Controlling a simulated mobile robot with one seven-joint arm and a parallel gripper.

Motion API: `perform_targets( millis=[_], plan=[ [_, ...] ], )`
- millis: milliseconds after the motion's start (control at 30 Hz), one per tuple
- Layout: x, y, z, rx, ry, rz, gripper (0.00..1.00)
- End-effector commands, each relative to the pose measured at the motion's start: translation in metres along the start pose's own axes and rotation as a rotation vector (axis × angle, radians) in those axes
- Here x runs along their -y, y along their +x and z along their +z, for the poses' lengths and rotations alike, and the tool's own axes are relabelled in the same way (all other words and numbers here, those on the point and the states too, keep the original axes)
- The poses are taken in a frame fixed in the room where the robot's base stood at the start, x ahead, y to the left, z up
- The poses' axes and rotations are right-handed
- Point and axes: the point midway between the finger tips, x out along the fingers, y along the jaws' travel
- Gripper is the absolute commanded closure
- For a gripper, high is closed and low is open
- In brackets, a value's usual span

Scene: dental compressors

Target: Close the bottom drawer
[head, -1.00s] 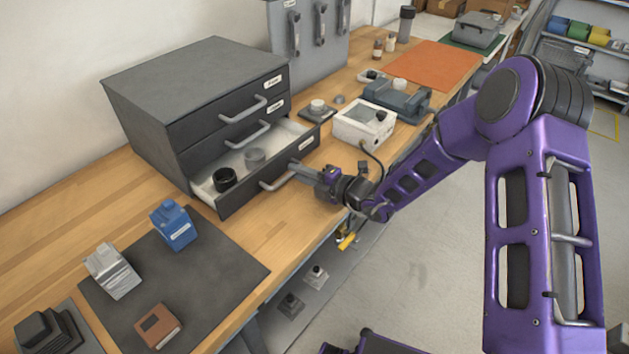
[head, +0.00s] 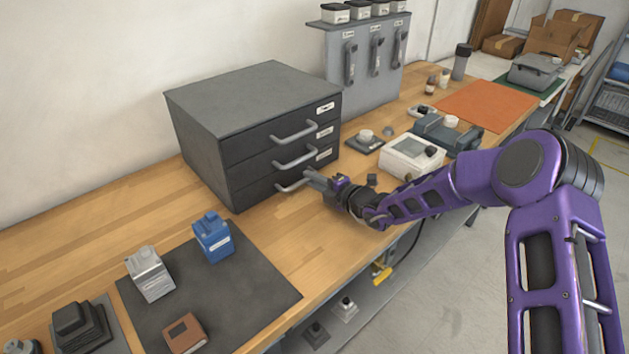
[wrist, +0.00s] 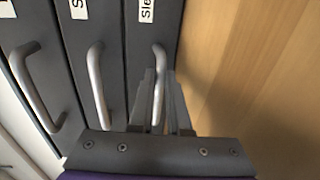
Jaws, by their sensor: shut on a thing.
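The grey drawer cabinet (head: 215,125) stands on the wooden bench with three drawers, each with a bar handle. The bottom drawer (head: 255,190) is flush with the drawers above, so its inside is hidden. My gripper (head: 312,180) is at the right part of the bottom drawer's handle (head: 290,184). In the wrist view, my gripper (wrist: 162,85) has its fingers around the lowest handle (wrist: 158,75) and is shut on it. The middle and top drawers are also shut.
A white device (head: 410,157) stands right of my gripper. Bare bench lies before the cabinet.

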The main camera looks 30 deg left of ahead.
Motion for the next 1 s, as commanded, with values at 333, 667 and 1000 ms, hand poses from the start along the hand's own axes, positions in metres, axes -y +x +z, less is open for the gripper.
perform_targets(
  millis=[333, 667, 1000],
  plan=[
    [-0.004, 0.001, 0.0, 0.001, -0.001, 0.007, 0.73],
    [-0.003, -0.033, 0.002, 0.003, 0.001, 0.004, 0.73],
    [-0.004, -0.117, 0.001, 0.003, -0.001, 0.006, 0.73]
  ],
)
